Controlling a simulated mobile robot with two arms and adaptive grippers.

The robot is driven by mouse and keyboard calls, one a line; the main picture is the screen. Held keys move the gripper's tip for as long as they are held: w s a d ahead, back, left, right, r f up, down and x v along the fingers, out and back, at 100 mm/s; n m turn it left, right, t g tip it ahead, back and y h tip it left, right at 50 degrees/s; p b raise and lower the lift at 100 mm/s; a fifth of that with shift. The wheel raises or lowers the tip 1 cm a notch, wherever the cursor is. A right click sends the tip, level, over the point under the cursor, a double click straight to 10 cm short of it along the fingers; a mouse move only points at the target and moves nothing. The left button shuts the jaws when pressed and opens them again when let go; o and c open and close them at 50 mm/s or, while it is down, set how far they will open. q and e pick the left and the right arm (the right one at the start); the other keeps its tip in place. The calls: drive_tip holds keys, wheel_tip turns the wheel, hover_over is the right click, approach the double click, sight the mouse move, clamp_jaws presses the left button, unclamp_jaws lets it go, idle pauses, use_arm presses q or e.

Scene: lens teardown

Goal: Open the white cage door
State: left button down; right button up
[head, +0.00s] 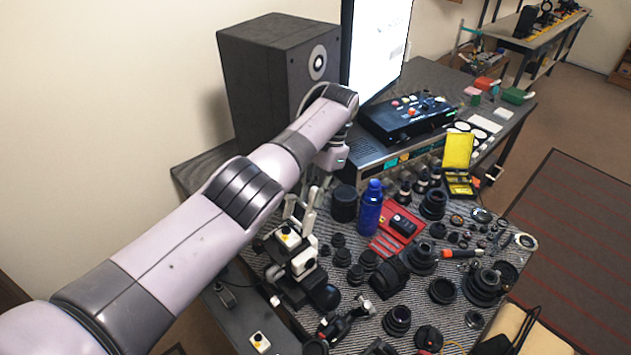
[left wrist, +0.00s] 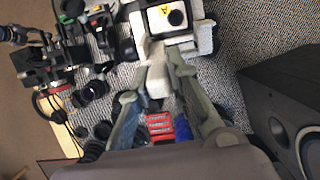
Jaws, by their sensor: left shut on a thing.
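My left gripper (head: 301,212) reaches down over the black device at the front left of the bench in the head view. In the left wrist view my left gripper (left wrist: 164,82) has its two fingers closed around a narrow white piece (left wrist: 158,84), which looks like part of the white cage door. Above it is a white block with a yellow label and a dark round knob (left wrist: 176,18). The head view shows white blocks (head: 303,263) on the black device. The fingers partly hide the door, and I cannot tell how far it stands open. My right gripper is not in view.
A blue bottle (head: 370,208), a red case (head: 399,228) and many black lens parts crowd the ribbed mat right of the device. A large black speaker (head: 262,85) stands behind my left arm. A black control box (head: 408,117) sits at the back.

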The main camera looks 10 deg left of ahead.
use_arm(q)
drive_tip(key=shift+w+d+f, duration=0.1)
drive_tip(key=shift+f, duration=0.1)
idle(0.3)
drive_tip(key=c, duration=1.9)
unclamp_jaws()
drive_tip(key=shift+c, duration=0.2)
drive_tip(key=shift+o, duration=0.9)
drive_tip(key=shift+w+r, duration=0.15)
drive_tip(key=shift+r, duration=4.85)
